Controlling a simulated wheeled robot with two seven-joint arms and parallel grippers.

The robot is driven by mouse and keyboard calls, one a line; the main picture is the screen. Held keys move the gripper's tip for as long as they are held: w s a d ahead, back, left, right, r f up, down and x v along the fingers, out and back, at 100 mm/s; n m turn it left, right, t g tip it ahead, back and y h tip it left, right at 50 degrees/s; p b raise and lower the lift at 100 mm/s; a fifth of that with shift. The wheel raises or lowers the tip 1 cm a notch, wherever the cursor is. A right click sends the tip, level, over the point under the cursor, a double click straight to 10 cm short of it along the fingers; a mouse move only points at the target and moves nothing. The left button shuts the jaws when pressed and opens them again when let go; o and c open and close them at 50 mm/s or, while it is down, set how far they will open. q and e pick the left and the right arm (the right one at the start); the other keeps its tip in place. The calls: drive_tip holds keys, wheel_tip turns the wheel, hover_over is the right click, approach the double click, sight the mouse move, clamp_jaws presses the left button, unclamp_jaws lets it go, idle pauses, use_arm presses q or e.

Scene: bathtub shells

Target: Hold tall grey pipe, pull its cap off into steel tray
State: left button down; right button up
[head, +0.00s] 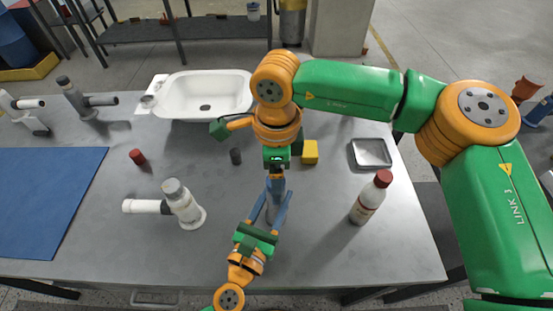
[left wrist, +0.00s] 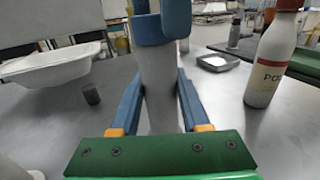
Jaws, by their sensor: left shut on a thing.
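The tall grey pipe (head: 271,213) stands upright on the grey table, and fills the middle of the left wrist view (left wrist: 160,88). My left gripper (head: 271,199) is shut on the pipe's body, one blue finger on each side. My right gripper (head: 277,182) comes down from above at the pipe's top. The steel tray (head: 371,153) lies empty at the right back of the table, and also shows in the left wrist view (left wrist: 215,63).
A white bottle with a red cap (head: 368,200) stands right of the pipe, before the tray. A yellow block (head: 310,152) and a dark cylinder (head: 235,156) are behind it. A white pipe fitting (head: 184,208) stands left. A white tub (head: 205,94) is at the back.

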use_arm(q)
drive_tip(key=shift+f, duration=0.15)
use_arm(e)
drive_tip(key=shift+f, duration=0.1)
drive_tip(key=shift+c, duration=0.2)
clamp_jaws()
idle(0.3)
drive_tip(key=shift+r, duration=1.1)
drive_tip(key=shift+r, duration=2)
use_arm(q)
drive_tip(key=shift+c, duration=2.4)
unclamp_jaws()
drive_tip(key=shift+o, duration=0.9)
use_arm(e)
drive_tip(key=shift+w, duration=0.1)
